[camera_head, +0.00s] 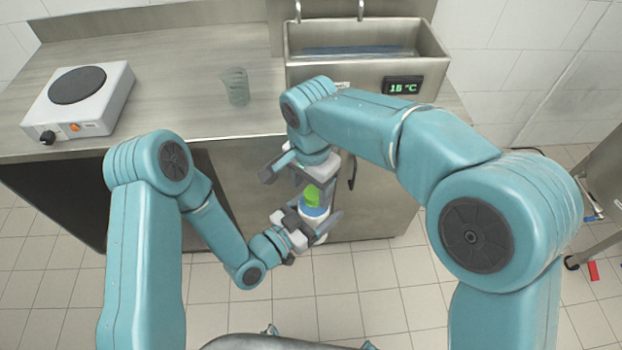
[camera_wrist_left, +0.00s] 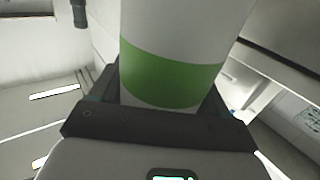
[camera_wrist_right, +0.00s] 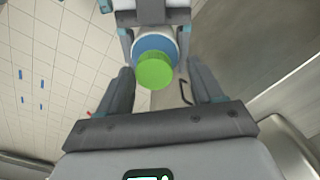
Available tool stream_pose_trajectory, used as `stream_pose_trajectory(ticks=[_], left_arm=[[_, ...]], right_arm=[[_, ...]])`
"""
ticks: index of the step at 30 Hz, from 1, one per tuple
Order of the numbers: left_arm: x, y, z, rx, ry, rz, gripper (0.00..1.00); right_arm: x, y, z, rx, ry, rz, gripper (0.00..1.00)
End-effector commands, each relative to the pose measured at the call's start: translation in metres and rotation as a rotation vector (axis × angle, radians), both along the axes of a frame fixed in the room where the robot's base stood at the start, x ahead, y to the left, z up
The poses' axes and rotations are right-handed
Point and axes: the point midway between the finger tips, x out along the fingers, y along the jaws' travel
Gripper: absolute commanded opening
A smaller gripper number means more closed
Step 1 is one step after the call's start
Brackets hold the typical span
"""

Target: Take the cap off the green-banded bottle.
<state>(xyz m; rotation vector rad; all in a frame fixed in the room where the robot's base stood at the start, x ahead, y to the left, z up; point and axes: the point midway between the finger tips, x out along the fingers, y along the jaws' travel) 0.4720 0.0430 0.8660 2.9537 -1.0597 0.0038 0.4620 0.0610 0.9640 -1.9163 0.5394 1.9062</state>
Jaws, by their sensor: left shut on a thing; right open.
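The bottle (camera_wrist_left: 170,25) is white with a green band (camera_wrist_left: 165,78) in the left wrist view. It shows in the head view (camera_head: 314,212) in front of the cabinet, with a green cap (camera_head: 312,195) on it. My left gripper (camera_head: 308,220) is shut on the bottle's body and holds it off the floor. My right gripper (camera_head: 297,180) is open just above the bottle. In the right wrist view, the green cap (camera_wrist_right: 155,70) sits on the blue shoulder (camera_wrist_right: 153,44), between and just beyond the open fingers. I cannot tell whether they touch it.
A metal counter (camera_head: 180,100) stands behind, with a hot plate (camera_head: 80,95) on the left and a clear glass beaker (camera_head: 236,86) near the middle. A sink (camera_head: 370,65) with a temperature display (camera_head: 403,86) is at the back right. The tiled floor in front is clear.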

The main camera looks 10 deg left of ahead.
Motion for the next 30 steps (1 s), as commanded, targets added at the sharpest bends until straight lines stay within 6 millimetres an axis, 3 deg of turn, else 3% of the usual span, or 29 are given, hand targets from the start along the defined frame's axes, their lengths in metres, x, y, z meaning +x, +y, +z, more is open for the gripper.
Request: stream_pose_trajectory(ticks=[2,7,8,17,20,30], left_arm=[[0.0003,0.0000,0.0009,-0.001,-0.003,0.000,0.00],[-0.0002,-0.0006,0.0010,0.000,-0.004,-0.003,0.00],[-0.0004,-0.0008,0.0010,0.000,-0.004,-0.004,0.00],[-0.0020,-0.0031,0.0009,0.002,-0.003,-0.012,0.00],[-0.0024,-0.0035,0.0007,0.003,-0.004,-0.013,0.00],[-0.0025,-0.0038,0.0000,0.005,-0.002,-0.014,0.00]], right_arm=[[0.0001,-0.0001,0.0002,0.000,0.000,0.000,0.66],[0.0003,0.0007,0.0005,0.003,-0.002,0.000,0.10],[0.0004,0.0008,0.0006,0.003,-0.002,0.000,0.07],[0.0005,0.0029,0.0015,0.008,-0.005,0.084,0.06],[-0.0003,0.0035,0.0019,0.007,-0.005,0.287,0.06],[-0.0040,0.0035,0.0027,0.003,-0.003,1.232,0.06]])
